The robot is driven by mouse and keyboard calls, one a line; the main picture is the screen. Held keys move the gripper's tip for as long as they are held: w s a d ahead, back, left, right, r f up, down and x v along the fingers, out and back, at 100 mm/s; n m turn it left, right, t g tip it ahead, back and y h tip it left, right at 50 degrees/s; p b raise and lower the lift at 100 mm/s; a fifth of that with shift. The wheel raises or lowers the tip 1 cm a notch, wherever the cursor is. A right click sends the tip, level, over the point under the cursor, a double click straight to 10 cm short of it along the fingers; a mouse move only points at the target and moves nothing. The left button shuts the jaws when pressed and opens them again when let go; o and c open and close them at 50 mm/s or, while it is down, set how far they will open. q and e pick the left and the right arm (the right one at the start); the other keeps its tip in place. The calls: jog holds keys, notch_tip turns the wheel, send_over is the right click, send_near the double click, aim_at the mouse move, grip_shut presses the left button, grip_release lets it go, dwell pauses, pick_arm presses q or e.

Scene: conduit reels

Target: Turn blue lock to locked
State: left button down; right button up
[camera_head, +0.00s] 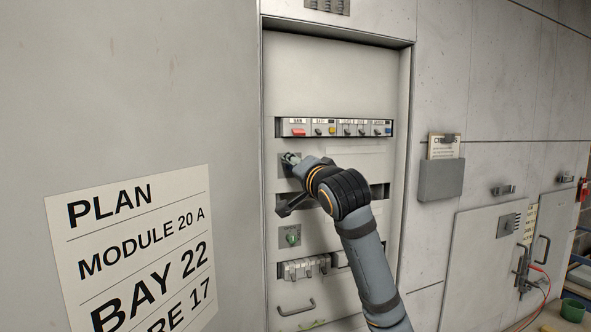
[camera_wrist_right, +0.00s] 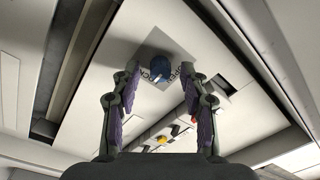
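The blue lock (camera_wrist_right: 158,68) is a round blue knob on a grey lettered plate in the right wrist view. In the head view its plate (camera_head: 283,171) shows on the left of the open cabinet, and the knob is hidden by my gripper. My right gripper (camera_head: 290,158) is at this plate. In the right wrist view my right gripper (camera_wrist_right: 160,72) is open, with one purple-padded finger on each side of the lock and gaps between. I cannot tell how near the tips are to the plate. My left gripper is not in view.
A strip of switches with a red button (camera_head: 298,132) is above the lock. A black handle (camera_head: 290,205), a green knob (camera_head: 292,238), several breakers (camera_head: 304,268) and a pull handle (camera_head: 296,308) are below. The cabinet's left edge is close to the lock.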

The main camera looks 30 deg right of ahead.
jog(key=v, duration=1.2)
jog(key=shift+a, duration=0.1)
dwell(0.4)
